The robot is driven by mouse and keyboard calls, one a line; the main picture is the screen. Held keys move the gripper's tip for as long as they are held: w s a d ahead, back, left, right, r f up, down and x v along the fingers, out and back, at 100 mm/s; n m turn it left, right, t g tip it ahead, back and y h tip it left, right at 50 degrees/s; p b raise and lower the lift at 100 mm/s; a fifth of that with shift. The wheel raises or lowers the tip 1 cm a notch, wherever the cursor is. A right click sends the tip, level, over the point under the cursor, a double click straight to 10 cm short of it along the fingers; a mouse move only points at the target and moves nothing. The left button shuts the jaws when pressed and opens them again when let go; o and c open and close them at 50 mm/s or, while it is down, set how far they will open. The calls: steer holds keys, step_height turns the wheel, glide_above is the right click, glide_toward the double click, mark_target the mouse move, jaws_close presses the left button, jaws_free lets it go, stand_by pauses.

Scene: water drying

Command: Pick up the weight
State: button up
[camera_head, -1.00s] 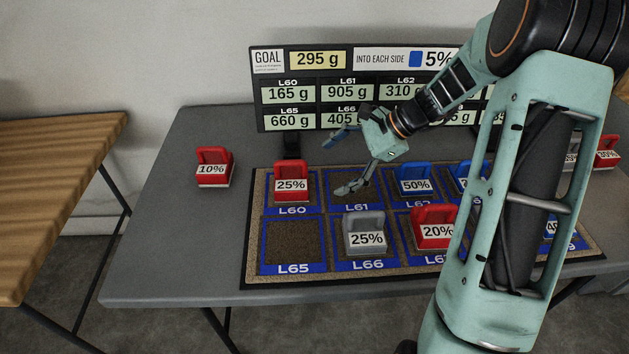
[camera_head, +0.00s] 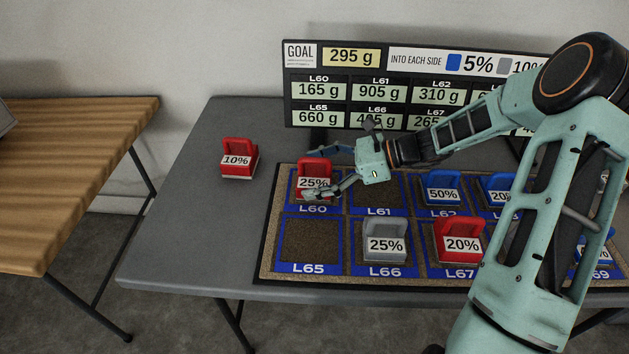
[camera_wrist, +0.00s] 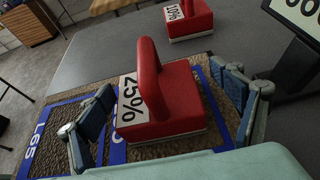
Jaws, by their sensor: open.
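A red weight labelled 25% (camera_head: 311,171) stands upright on pad L60 of the mat (camera_head: 270,232), and its handle and label show in the wrist view (camera_wrist: 155,95). My gripper (camera_head: 316,173) is open at this weight. In the wrist view its fingers (camera_wrist: 165,115) are spread wide, one on each side of the red block, with gaps on both sides. The head view shows one finger crossing in front of the weight's label.
A red 10% weight (camera_head: 238,160) stands on the grey table (camera_head: 190,215) left of the mat. Pads L61 and L65 (camera_head: 310,240) are empty. A display board (camera_head: 340,112) stands behind the mat. A wooden table (camera_head: 70,180) is at the left.

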mark_target(295, 182)
steer(key=x, duration=0.3)
steer(key=b+x, duration=0.1)
steer(key=x, duration=0.1)
steer(key=shift+s+d+f, duration=0.1)
steer(key=shift+s+f, duration=0.05)
steer(key=shift+s, duration=0.2)
steer(key=shift+s, duration=0.1)
steer(key=c, duration=1.8)
